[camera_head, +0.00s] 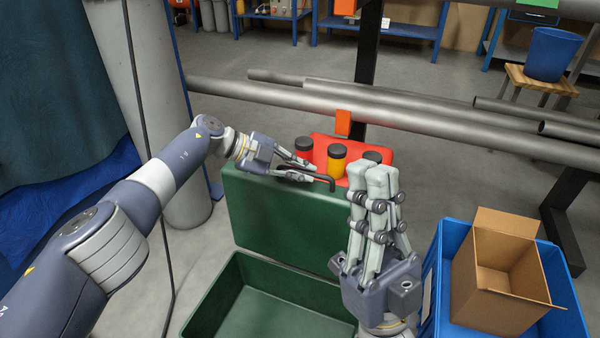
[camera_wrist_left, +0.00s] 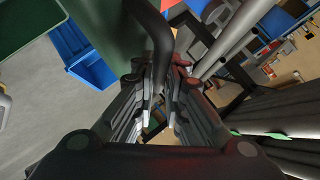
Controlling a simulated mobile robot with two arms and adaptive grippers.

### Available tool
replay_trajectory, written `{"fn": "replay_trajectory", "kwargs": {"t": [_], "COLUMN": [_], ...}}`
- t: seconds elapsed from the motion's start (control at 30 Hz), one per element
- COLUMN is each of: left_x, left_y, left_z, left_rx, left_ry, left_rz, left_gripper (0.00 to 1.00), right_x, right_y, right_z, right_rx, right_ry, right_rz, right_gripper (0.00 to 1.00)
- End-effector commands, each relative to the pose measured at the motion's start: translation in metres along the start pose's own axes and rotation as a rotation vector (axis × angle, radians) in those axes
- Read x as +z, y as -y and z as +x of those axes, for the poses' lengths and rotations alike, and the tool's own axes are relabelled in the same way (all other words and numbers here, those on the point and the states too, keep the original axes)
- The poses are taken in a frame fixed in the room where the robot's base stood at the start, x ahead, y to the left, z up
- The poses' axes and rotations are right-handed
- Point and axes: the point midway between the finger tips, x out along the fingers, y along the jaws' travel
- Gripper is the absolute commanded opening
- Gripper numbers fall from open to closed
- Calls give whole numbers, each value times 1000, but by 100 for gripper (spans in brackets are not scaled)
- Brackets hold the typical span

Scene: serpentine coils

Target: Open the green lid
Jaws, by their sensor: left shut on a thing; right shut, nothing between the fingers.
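The green lid (camera_head: 272,220) stands raised, roughly upright, at the back of the open green box (camera_head: 268,308). A dark bent handle (camera_head: 322,181) is at the lid's top edge. My left gripper (camera_head: 312,172) is at that edge, shut on the handle. In the left wrist view the dark handle (camera_wrist_left: 156,35) runs down between the fingers, and the green lid (camera_wrist_left: 105,30) is to its left. My right gripper (camera_head: 379,180) is shut and empty, pointing up in front of the lid's right end. It hides part of the lid and box.
A red surface (camera_head: 322,146) behind the lid bears red (camera_head: 304,150) and yellow (camera_head: 337,162) jars with black caps. A blue crate (camera_head: 438,270) with an open cardboard box (camera_head: 497,285) stands at the right. Grey pipes (camera_head: 430,131) cross behind.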

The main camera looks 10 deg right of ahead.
Motion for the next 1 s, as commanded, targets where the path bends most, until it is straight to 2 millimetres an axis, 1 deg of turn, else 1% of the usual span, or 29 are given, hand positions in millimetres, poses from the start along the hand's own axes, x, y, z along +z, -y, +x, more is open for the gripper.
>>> {"fn": "replay_trajectory", "kwargs": {"t": [0.03,0.37,0.4,0.47,0.5,0.87,1.0], "left_x": [0,0,0,0,0,0,1], "left_y": [2,3,3,3,2,0,0], "left_z": [-2,-2,-2,-2,-2,-1,-7], "left_rx": [-5,-6,-6,-6,-5,-1,-1], "left_ry": [2,2,2,2,2,0,0], "left_rz": [1,1,1,1,0,0,0], "left_gripper": [0,0,13,27,31,31,31], "right_x": [-1,-2,-2,-2,-2,-1,-1], "right_y": [0,0,0,0,0,0,0], "right_z": [0,0,0,0,0,0,0], "right_rx": [0,0,0,0,0,1,0], "right_ry": [-5,-9,-9,-9,-9,-6,-6], "right_rz": [1,1,1,0,0,2,1], "right_gripper": [0,0,0,0,0,0,0]}}
